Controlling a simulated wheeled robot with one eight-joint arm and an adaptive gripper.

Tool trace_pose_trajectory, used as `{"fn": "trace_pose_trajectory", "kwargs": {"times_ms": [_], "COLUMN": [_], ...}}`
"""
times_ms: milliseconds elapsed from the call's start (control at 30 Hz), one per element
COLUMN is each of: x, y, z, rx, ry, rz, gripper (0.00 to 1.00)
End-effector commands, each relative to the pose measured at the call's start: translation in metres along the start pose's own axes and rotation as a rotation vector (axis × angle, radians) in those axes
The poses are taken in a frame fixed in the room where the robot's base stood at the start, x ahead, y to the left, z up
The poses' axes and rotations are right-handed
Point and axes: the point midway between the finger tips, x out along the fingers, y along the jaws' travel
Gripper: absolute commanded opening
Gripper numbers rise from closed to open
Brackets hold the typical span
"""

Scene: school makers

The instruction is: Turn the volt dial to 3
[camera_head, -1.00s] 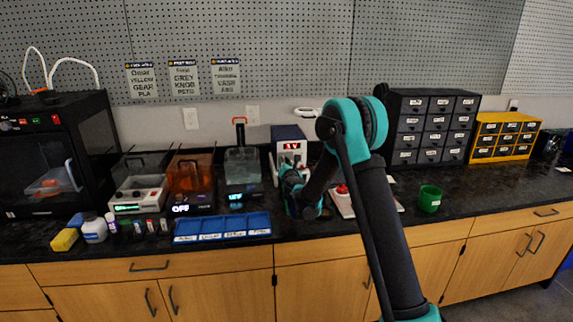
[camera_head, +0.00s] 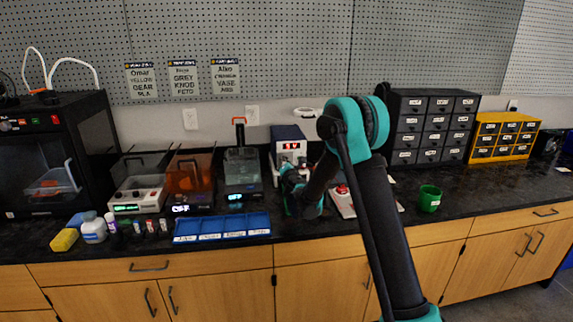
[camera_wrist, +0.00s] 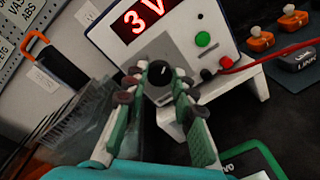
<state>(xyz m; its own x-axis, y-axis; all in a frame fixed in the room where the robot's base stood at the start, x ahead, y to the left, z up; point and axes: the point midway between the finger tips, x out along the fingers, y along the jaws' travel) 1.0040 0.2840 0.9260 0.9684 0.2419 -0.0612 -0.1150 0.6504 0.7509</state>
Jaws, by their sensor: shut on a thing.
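The power supply (camera_head: 289,133) is a dark-topped box with a light front at the back of the counter. In the wrist view its red display (camera_wrist: 142,20) reads 3 V. The volt dial (camera_wrist: 159,74) is a round black knob with a light mark, low on the supply's white face (camera_wrist: 178,44). My gripper (camera_wrist: 161,84) is shut on the dial, one finger on either side. In the head view my arm hides the dial and the lower front of the supply.
A green button (camera_wrist: 203,39) and a red terminal with a cable (camera_wrist: 226,62) are right of the dial. A clear-walled machine (camera_head: 243,168) stands left of the supply. A blue tray (camera_head: 222,228) and a green cup (camera_head: 429,198) are on the counter.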

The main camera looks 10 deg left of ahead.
Motion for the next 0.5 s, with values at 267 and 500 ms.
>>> {"fn": "trace_pose_trajectory", "kwargs": {"times_ms": [267,500], "x": [-0.0003,-0.0004], "y": [-0.0002,-0.0001], "z": [-0.0001,-0.0001], "rx": [-0.001,-0.001], "ry": [0.0,0.0], "rz": [0.0,0.0], "gripper": [0.47,0.47]}}
